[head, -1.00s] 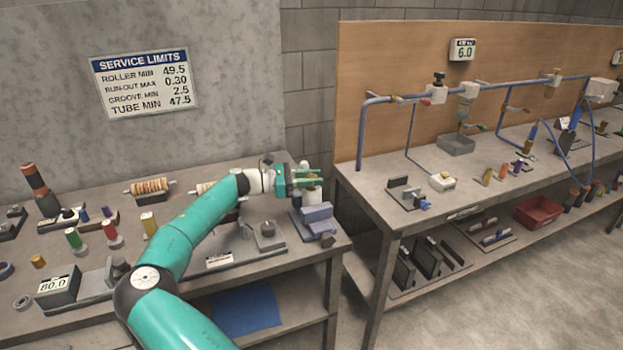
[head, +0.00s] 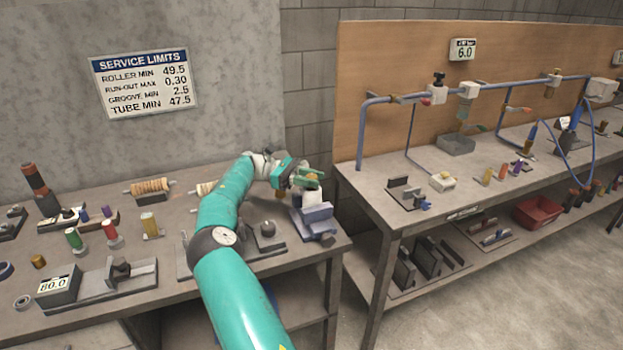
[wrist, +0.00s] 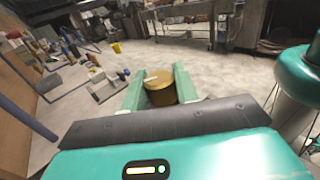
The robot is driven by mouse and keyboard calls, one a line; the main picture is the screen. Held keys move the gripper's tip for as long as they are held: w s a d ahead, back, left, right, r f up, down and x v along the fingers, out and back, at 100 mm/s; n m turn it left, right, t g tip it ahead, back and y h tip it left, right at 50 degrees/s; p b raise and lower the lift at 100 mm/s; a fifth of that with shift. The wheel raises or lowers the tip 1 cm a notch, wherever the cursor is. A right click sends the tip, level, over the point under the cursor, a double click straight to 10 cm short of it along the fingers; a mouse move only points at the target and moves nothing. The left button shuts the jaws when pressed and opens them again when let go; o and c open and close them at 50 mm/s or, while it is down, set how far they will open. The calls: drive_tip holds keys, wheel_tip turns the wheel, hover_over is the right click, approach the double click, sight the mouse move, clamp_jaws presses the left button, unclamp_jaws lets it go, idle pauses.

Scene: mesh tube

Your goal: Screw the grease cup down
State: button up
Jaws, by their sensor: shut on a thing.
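The grease cup is a brass-coloured round cap (wrist: 160,86) between the two green fingers of my gripper (wrist: 159,88) in the wrist view. The fingers are shut on its sides. In the head view my gripper (head: 303,178) is at the right end of the left bench, above a blue-grey vise-like block (head: 315,214). A small part of the brass cup (head: 312,177) shows between the fingers there. The cup's underside is hidden, so I cannot tell how it sits on what is below it.
The left bench (head: 180,283) carries rollers, coloured cylinders and a gauge block reading 80.0 (head: 58,287). The right bench (head: 380,215) with blue piping stands across a narrow gap.

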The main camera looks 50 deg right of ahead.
drive_tip(key=shift+f, duration=0.25)
drive_tip(key=o, duration=0.9)
drive_tip(key=shift+o, duration=0.3)
drive_tip(key=shift+r, duration=0.1)
drive_tip(key=shift+w, duration=0.1)
